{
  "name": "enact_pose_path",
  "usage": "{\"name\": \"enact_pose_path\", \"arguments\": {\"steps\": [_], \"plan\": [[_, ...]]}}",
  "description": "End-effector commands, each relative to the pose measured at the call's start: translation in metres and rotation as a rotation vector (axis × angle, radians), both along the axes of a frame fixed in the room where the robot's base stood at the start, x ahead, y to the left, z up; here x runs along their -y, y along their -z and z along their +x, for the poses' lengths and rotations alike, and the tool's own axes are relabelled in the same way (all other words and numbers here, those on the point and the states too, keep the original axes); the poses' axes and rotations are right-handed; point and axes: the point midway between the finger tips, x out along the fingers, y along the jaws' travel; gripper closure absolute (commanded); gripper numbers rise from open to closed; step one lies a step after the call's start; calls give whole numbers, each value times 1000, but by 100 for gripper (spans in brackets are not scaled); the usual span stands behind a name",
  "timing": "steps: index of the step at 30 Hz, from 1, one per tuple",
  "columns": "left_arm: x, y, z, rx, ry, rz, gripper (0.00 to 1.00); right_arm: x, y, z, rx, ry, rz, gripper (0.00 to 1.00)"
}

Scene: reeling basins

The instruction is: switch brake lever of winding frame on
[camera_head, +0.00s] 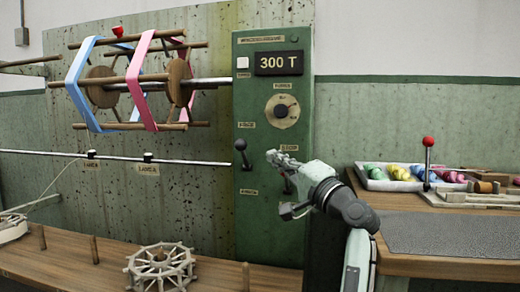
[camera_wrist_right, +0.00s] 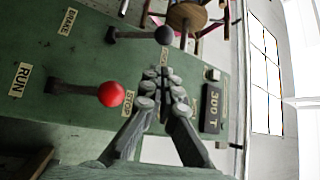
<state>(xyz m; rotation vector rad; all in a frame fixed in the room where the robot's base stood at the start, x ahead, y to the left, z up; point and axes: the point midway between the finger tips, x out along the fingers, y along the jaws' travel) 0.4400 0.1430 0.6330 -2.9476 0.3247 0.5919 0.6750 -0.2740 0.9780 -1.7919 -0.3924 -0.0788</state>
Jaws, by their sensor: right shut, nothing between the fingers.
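The winding frame's green control panel (camera_head: 275,225) stands at the centre of the head view. The brake lever, with a dark ball knob (camera_head: 240,145), is on its left side and tilts upward, away from the BRAKE label (camera_wrist_right: 68,20). Its dark knob shows at the top of the right wrist view (camera_wrist_right: 164,35). My right gripper (camera_head: 272,157) is shut and empty in front of the panel, right of the brake lever and apart from it; its fingers (camera_wrist_right: 165,85) show in the wrist view. My left gripper is not in view.
A second lever with a red knob (camera_wrist_right: 111,94), between RUN and STOP labels, is close beside my right fingers. The reel (camera_head: 130,85) with blue and pink skeins is left of the panel. A tray (camera_head: 375,184) and red-knobbed lever (camera_head: 428,142) stand right.

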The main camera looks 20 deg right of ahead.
Motion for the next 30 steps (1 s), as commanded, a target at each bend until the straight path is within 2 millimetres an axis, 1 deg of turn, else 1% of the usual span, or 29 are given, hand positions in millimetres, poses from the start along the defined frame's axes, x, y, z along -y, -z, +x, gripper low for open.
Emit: {"name": "enact_pose_path", "arguments": {"steps": [5, 12, 15, 18, 21, 30], "plan": [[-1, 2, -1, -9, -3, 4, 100, -7, -7, 23, 0, -5, 2, 100], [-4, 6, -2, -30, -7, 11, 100, -16, -18, 64, 0, -3, 0, 100], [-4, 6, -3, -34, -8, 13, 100, -20, -21, 77, -1, -3, 0, 100], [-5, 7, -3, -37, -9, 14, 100, -22, -24, 86, 0, -2, -1, 100], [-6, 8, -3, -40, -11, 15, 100, -22, -25, 90, 0, -2, -2, 100], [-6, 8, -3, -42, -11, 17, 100, -22, -25, 91, 0, -2, -2, 100]]}}
